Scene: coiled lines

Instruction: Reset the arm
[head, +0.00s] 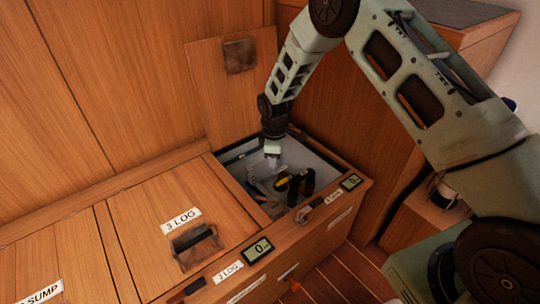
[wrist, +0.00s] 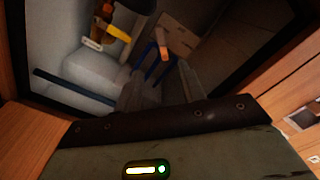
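My gripper (head: 272,160) hangs from my arm over an open compartment (head: 325,165) in the wooden bench, pointing down into it. In the wrist view its two fingers (wrist: 162,88) stand apart with a gap between them, and I see nothing held. A blue pronged item with an orange part (wrist: 162,45) lies beyond the fingertips, apart from them as far as I can tell.
The compartment holds a yellow-and-dark tool (head: 282,184) and black items (head: 301,187). Its raised wooden lid (head: 225,100) leans against the back wall. A closed "3 LOG" lid (head: 150,215) lies left. A wooden cabinet (head: 320,90) stands close behind my arm.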

